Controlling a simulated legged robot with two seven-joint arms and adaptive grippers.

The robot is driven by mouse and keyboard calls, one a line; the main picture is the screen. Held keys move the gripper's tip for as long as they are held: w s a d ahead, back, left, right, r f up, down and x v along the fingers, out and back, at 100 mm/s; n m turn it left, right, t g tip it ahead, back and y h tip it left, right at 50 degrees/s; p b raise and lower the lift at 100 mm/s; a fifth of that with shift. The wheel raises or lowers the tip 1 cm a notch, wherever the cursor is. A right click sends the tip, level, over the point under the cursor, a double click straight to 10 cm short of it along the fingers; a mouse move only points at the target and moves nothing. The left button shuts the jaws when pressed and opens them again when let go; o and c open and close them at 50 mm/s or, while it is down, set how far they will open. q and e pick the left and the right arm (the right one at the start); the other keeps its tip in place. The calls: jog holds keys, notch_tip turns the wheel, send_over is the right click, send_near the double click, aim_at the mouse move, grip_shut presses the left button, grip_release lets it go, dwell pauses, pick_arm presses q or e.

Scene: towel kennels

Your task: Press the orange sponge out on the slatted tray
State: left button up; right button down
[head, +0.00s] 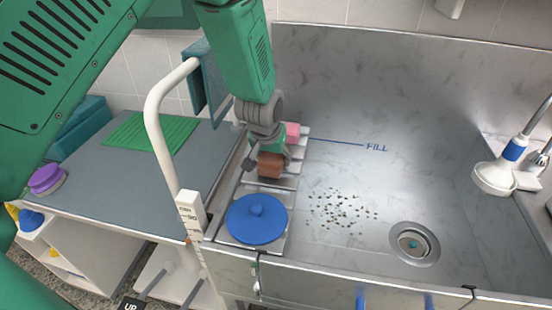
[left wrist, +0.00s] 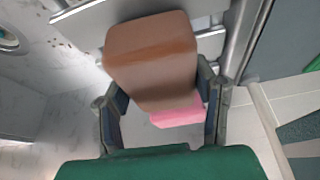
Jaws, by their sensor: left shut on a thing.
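The orange sponge (head: 270,165), brownish orange in this light, is held in my left gripper (head: 266,150) over the slatted tray (head: 285,182). In the left wrist view the sponge (left wrist: 150,50) sits between the two fingers (left wrist: 160,105), which are shut on its sides. The slats (left wrist: 90,18) show beyond it. I cannot tell whether the sponge touches them. My right gripper is in neither view.
A pink block (head: 292,131) lies on the tray just behind the gripper. The steel basin (head: 350,180) to the right has dark specks and a drain (head: 414,243). A white curved rail (head: 160,130) stands left.

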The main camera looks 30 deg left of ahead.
pick_arm(q)
jog(key=shift+a+f, duration=0.15)
jog(key=shift+f, duration=0.05)
jog(key=shift+d+f, duration=0.1)
jog(key=shift+d, duration=0.35)
jog(key=shift+f, duration=0.1)
jog(key=shift+a, duration=0.3)
jog(key=shift+s+d+f, duration=0.1)
jog(key=shift+s+f, duration=0.1)
jog(key=shift+f, duration=0.05)
dwell(0.6)
